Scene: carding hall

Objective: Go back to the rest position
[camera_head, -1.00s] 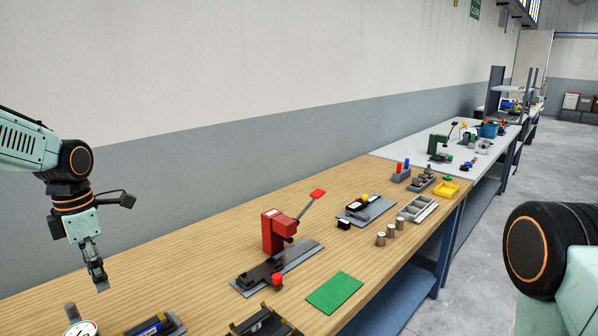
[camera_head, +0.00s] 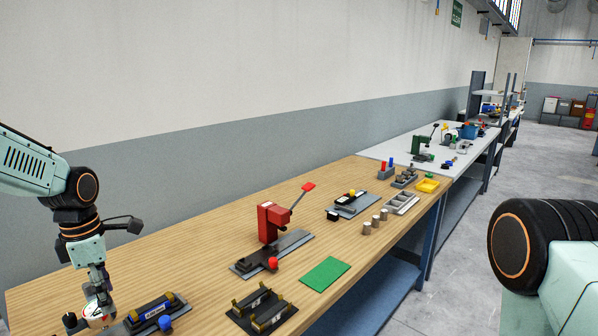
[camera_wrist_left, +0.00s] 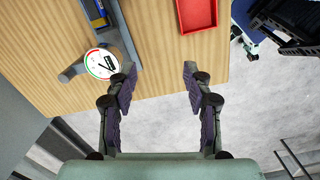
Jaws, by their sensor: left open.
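My left gripper (camera_head: 100,296) hangs low over the near left end of the wooden bench in the head view. It overlaps the dial gauge (camera_head: 100,316) there, so part of the gauge is hidden. In the left wrist view my left gripper (camera_wrist_left: 160,82) is open, with nothing between its two dark fingers. The white gauge face (camera_wrist_left: 101,63) lies just left of the left finger; I cannot tell whether they touch. My right gripper does not show.
A blue cylinder (camera_head: 152,306) lies on a grey fixture beside the gauge. A red lever press (camera_head: 268,222), a green mat (camera_head: 325,273) and a black holder (camera_head: 262,312) stand farther along the bench. A red tray (camera_wrist_left: 198,14) shows in the left wrist view, near the bench edge.

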